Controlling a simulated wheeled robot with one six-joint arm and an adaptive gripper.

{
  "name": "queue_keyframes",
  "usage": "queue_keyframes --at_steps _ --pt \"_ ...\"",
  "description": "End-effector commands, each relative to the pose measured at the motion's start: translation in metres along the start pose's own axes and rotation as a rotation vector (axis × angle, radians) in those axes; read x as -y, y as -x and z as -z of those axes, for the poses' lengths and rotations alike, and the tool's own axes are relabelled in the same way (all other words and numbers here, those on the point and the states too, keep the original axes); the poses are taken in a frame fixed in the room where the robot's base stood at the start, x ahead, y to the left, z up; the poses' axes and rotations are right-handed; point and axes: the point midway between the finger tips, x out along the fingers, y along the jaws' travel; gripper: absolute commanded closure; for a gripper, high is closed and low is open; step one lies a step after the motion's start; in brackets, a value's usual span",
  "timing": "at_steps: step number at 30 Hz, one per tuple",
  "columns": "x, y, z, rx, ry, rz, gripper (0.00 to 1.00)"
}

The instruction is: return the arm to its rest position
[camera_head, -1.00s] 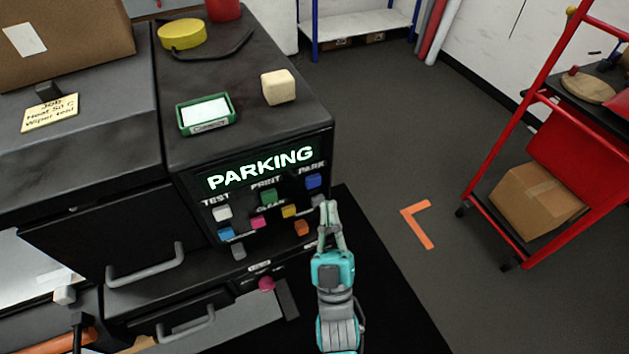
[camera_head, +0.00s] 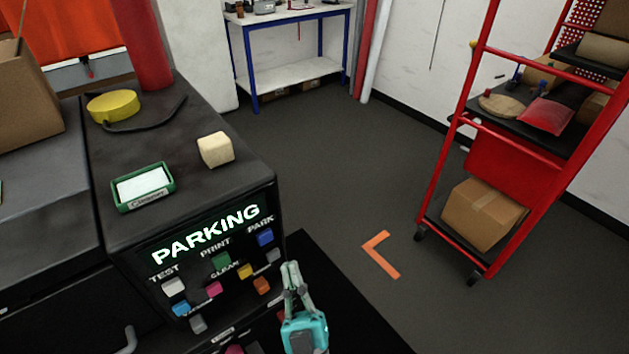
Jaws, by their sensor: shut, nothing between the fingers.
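My gripper (camera_head: 290,268) is at the lower middle of the head view, shut and empty, its grey fingers pointing up the picture from a teal body. It appears just right of the machine's button panel; whether it touches the panel I cannot tell. The black machine (camera_head: 110,230) has a lit display (camera_head: 206,236) reading PARKING. Below it are several coloured buttons, among them a blue button (camera_head: 265,237) under the label PARK. The rest of my arm is cut off by the lower edge.
On the machine lie a green-framed tray (camera_head: 143,206), a cream block (camera_head: 215,149) and a yellow disc (camera_head: 113,105). A red cart (camera_head: 448,167) with a cardboard box (camera_head: 481,214) stands right. A blue-legged table (camera_head: 290,84) stands behind. The floor between is clear, with an orange corner mark (camera_head: 380,255).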

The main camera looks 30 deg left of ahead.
Motion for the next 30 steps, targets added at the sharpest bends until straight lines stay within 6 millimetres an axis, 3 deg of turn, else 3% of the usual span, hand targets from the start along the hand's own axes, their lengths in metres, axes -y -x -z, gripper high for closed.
queue_keyframes --at_steps 6,11,20,30 --pt "-0.002 0.003 -0.001 0.006 0.001 -0.002 1.0" --pt "-0.024 0.034 -0.009 0.073 0.015 -0.02 1.0" --pt "-0.092 0.15 -0.012 0.326 0.042 -0.118 1.0" --pt "-0.141 0.272 0.027 0.611 0.039 -0.277 1.0"
